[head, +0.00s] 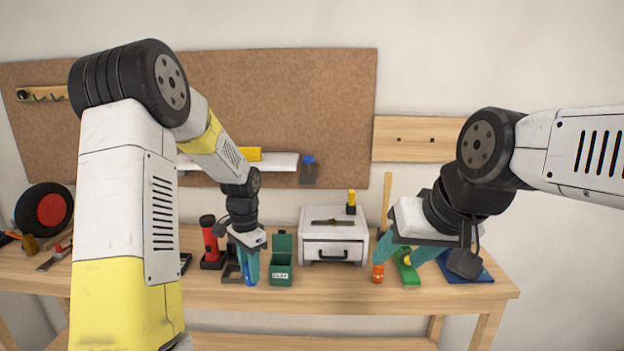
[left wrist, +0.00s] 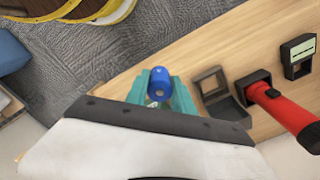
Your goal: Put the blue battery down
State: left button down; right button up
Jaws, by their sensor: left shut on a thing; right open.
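The blue battery (left wrist: 160,83) is between the teal fingers of my left gripper (left wrist: 160,95) in the left wrist view. A small part of the battery (head: 248,277) shows in the head view, low between the fingers. My left gripper (head: 248,265) is shut on it over the workbench (head: 330,297), between a dark open holder (head: 232,272) and a green box. Whether the battery touches the bench top I cannot tell. My right gripper (head: 407,262) is open over the right part of the bench, its fingers near a green object.
A red flashlight (head: 210,245) stands left of the holder. The green box (head: 281,272) has its lid up. A white drawer unit (head: 334,250) stands behind. An orange-ended item (head: 378,273) and the green object (head: 406,272) lie by my right gripper. Bare bench lies in front.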

pick_arm(q)
jog(key=s+f+n, duration=0.3)
jog(key=f+n, duration=0.3)
jog(key=n, duration=0.3)
jog(key=shift+s+d+f, duration=0.35)
jog(key=shift+d, duration=0.1)
